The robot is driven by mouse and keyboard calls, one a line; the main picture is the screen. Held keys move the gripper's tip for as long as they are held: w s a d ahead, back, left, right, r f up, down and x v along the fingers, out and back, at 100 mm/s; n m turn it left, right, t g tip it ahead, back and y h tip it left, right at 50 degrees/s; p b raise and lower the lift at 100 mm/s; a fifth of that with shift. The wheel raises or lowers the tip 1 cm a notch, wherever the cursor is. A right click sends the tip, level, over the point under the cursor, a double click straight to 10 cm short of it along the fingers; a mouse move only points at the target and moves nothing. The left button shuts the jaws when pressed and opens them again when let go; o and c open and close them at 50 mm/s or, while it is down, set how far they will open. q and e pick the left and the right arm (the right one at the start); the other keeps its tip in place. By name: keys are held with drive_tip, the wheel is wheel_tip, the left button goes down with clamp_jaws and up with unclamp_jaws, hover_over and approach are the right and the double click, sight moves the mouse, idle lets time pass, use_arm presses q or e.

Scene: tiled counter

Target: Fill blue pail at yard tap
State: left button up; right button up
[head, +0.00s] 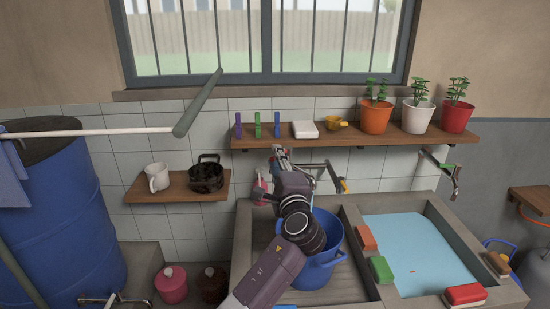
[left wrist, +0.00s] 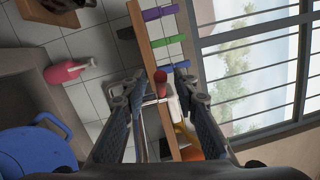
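The blue pail (head: 320,272) stands in the left basin of the sink, partly hidden by my left arm. It also shows at the lower left in the left wrist view (left wrist: 35,150); I cannot tell whether it holds water. A metal tap (head: 325,167) comes from the wall above the pail, partly behind my left gripper (head: 281,158). In the left wrist view my left gripper (left wrist: 157,80) has its fingers apart, with a red part (left wrist: 163,87) and metal piping seen between them. I cannot tell whether the fingers touch it. My right gripper is not in view.
The right basin (head: 466,238) holds water, with brushes on its rims. A second tap (head: 441,168) is above it. A shelf (head: 350,139) with pegs and potted plants runs above the sink. A blue barrel (head: 60,230) stands left. A pink bottle (head: 262,190) is behind my gripper.

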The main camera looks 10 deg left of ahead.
use_arm(q)
drive_tip(key=r+v, duration=0.1)
drive_tip(key=v, duration=0.9)
drive_tip(key=shift+s+d+f, duration=0.15)
drive_tip(key=shift+s+f, duration=0.2)
drive_tip(key=shift+f, duration=0.15)
idle(5.8)
